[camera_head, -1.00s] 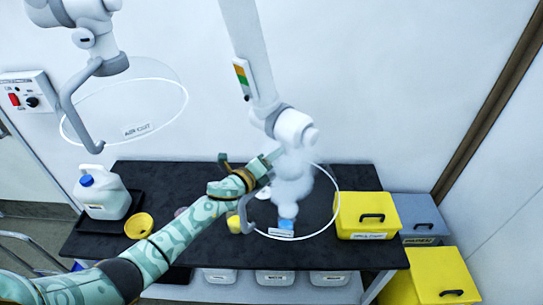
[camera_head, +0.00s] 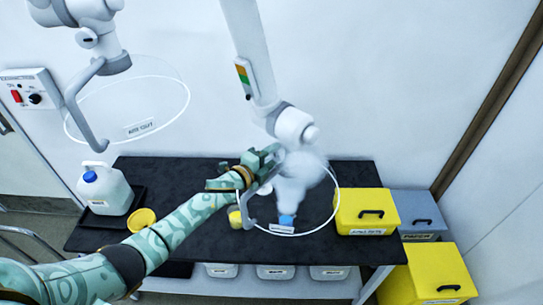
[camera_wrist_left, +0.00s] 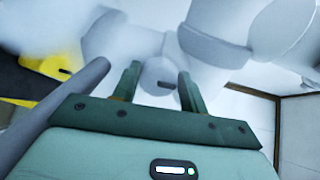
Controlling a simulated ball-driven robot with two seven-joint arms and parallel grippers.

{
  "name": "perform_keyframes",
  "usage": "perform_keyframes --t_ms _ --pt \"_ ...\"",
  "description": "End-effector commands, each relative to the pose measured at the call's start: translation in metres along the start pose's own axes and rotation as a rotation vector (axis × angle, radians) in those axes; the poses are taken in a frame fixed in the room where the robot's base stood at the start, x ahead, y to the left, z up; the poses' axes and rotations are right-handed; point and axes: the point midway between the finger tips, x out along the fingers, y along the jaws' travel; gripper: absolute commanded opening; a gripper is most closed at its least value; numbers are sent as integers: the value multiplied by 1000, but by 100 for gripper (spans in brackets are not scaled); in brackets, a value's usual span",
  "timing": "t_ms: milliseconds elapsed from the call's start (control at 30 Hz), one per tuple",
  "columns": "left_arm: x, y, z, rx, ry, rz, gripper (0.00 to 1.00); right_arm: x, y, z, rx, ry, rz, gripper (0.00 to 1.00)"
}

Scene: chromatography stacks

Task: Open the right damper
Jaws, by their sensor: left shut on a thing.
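The right extraction arm (camera_head: 250,50) comes down from the top to a white joint (camera_head: 292,125) and a clear hood with a white rim (camera_head: 336,205). My left gripper (camera_head: 272,153) is at this joint, just left of it. In the left wrist view my left gripper (camera_wrist_left: 158,82) has its fingers on either side of a small grey round knob (camera_wrist_left: 158,72) with a dark slot, which looks like the right damper. It is shut on that knob. My gripper covers the knob in the head view. My right gripper is not in view.
White smoke (camera_head: 297,178) rises above a blue-capped container (camera_head: 286,220) under the right hood. A second extraction arm (camera_head: 88,75) hangs at left. A black bench (camera_head: 180,180) holds a white jug (camera_head: 105,190) and a yellow box (camera_head: 367,212). A switch box (camera_head: 30,92) is on the wall.

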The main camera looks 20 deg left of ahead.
Motion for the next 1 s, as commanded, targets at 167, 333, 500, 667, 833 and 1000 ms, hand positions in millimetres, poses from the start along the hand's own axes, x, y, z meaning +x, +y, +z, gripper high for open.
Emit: perform_keyframes --t_ms 167,333,500,667,833,1000 --pt "0 2 0 -8 1 3 20 0 0 0 0 0 0 55" --pt "0 2 -1 -8 1 3 20 0 0 0 0 0 0 55" --pt "0 2 -1 -7 1 3 63 0 0 0 0 0 0 55" --pt "0 1 0 -6 1 2 63 0 0 0 0 0 -1 55" --pt "-6 1 0 -5 1 1 63 -1 0 0 0 0 -1 55" --pt "-36 2 0 -4 2 3 63 -3 0 -1 0 0 -1 55"
